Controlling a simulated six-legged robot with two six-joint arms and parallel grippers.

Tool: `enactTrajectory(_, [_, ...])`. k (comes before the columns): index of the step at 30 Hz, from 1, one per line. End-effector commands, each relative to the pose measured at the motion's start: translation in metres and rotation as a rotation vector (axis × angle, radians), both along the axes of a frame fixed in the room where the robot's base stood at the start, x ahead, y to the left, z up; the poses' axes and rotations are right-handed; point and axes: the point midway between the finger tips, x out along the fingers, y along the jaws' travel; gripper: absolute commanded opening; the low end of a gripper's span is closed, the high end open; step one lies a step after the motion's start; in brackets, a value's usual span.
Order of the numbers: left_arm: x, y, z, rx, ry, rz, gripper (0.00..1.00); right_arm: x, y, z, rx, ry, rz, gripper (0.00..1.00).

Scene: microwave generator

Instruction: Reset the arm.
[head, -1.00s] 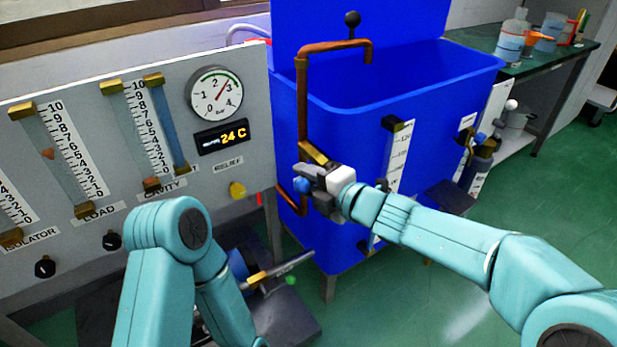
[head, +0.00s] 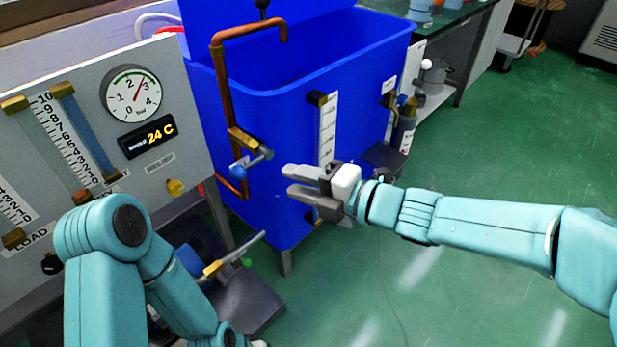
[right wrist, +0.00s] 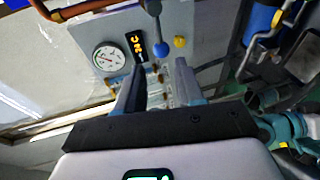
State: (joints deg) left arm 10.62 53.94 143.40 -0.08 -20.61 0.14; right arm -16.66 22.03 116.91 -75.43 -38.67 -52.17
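My right arm is teal and reaches in from the right in the head view. Its gripper (head: 287,180) is open and empty, with its two grey fingers pointing left in front of the blue tank (head: 345,65). The gripper is apart from the brass valve (head: 243,141) with a blue knob (head: 238,170) on the copper pipe (head: 222,85). In the right wrist view the two fingers (right wrist: 158,85) stand apart with nothing between them. My left arm is folded at lower left in the head view; its gripper is not visible.
A grey panel with a pressure gauge (head: 133,93), a 24 C display (head: 147,136) and a yellow knob (head: 175,187) stands at left. A low valve lever (head: 235,253) is below it. Green floor (head: 480,150) is free at right. A dark bench (head: 450,18) stands behind.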

Motion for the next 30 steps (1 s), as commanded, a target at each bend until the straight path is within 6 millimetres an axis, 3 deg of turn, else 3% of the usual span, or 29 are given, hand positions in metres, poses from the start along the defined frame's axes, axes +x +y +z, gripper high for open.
enactTrajectory(6, [-0.001,-0.001,0.004,0.0,0.002,-0.004,0.0,-0.008,-0.015,0.004,0.0,0.0,0.001,0.37])
enactTrajectory(22, [-0.001,-0.001,0.004,0.0,0.001,-0.003,0.0,-0.005,-0.021,0.0,-0.001,0.007,-0.012,0.37])
enactTrajectory(23, [-0.001,-0.001,0.004,0.0,0.001,-0.003,0.0,-0.002,-0.025,-0.005,-0.003,0.018,-0.02,0.37])
enactTrajectory(26, [-0.001,-0.001,0.004,0.0,0.001,-0.003,0.0,0.008,-0.041,-0.048,-0.017,0.112,-0.058,0.37])
enactTrajectory(30, [-0.001,-0.001,0.004,0.0,0.001,-0.003,0.0,0.008,-0.074,-0.155,0.025,0.453,-0.228,0.37])
